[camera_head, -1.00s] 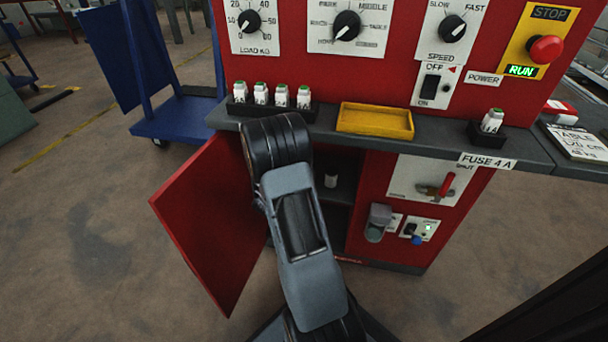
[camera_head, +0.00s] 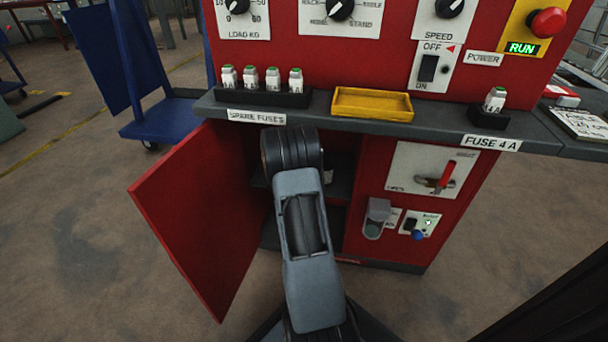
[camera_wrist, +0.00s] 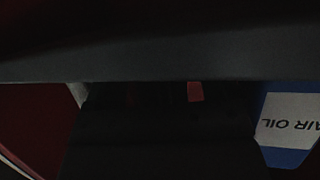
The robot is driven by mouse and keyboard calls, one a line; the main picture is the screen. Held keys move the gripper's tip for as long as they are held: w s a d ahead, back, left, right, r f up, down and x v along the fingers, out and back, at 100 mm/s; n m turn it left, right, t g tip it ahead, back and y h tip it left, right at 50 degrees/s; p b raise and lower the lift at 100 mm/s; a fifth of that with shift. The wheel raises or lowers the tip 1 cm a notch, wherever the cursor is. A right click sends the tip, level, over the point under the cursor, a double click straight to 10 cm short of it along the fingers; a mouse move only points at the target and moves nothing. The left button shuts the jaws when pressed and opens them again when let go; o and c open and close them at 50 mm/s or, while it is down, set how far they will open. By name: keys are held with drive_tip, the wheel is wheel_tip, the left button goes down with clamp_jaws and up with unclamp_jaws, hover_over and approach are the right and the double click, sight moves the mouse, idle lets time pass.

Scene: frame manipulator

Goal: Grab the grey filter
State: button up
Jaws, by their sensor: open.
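I cannot pick out a grey filter for certain. A small pale object (camera_head: 328,177) shows inside the open cabinet, mostly hidden behind my arm. A grey cup-shaped fitting (camera_head: 377,217) is on the red front panel, right of the opening. My gripper's fingers are not visible; in the head view my arm reaches toward the cabinet opening and hides its end. The wrist view is very dark and shows no clear fingers. It shows a blue container (camera_wrist: 287,130) with an upside-down "AIR OIL" label at right, and a small red patch (camera_wrist: 195,91) near the middle.
The red cabinet door (camera_head: 215,215) stands open at left. A dark counter ledge (camera_head: 440,128) runs above the opening, with spare fuses (camera_head: 272,80) and a yellow tray (camera_head: 373,103). A red-handled lever (camera_head: 446,176) is at right. A dark band (camera_wrist: 160,55) crosses the wrist view.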

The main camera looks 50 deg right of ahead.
drive_tip(key=shift+d, duration=0.1)
drive_tip(key=c, duration=1)
drive_tip(key=shift+r, duration=0.1)
